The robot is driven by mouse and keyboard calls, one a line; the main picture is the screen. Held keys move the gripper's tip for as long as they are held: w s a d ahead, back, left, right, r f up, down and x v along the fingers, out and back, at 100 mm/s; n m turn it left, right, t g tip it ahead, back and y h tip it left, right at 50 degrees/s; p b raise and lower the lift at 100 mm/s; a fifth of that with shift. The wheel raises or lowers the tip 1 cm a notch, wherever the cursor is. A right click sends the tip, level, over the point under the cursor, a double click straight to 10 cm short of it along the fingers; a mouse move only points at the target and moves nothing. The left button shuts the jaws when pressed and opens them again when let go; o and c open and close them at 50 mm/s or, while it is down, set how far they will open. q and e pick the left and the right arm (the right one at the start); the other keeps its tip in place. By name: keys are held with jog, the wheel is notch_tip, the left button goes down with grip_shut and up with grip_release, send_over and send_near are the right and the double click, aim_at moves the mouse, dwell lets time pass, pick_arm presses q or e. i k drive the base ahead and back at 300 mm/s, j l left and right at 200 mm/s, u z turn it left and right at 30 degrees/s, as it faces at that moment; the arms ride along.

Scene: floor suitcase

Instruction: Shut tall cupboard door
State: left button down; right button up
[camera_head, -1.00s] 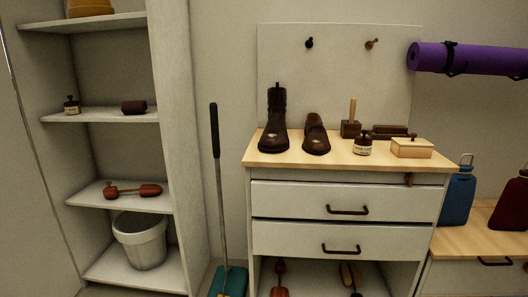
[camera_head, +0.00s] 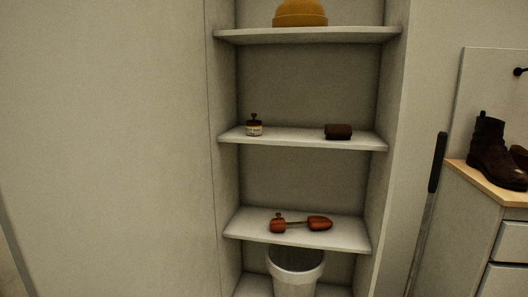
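The tall cupboard (camera_head: 394,150) stands open in front of me, its shelves in plain view. Its door (camera_head: 110,150) is the large pale panel filling the left of the view, swung open from the cupboard's left side. The door's outer left edge shows low at the far left. No handle shows on the door's visible face. Neither of my grippers is in view.
The shelves hold a mustard hat (camera_head: 300,13), a small jar (camera_head: 254,126), a dark brush (camera_head: 338,132) and a wooden shoe tree (camera_head: 300,223). A white bucket (camera_head: 296,272) stands below. At right are a long-handled tool (camera_head: 438,165) and a drawer cabinet (camera_head: 480,225) with a boot (camera_head: 490,150).

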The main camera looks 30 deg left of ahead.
aim_at(107, 187)
jog(key=k+j, duration=0.1)
jog(key=j, duration=0.5)
jog(key=k+j, duration=0.1)
jog(key=j, duration=0.5)
jog(key=k+j, duration=0.1)
jog(key=j, duration=1.15)
jog(key=k, duration=0.05)
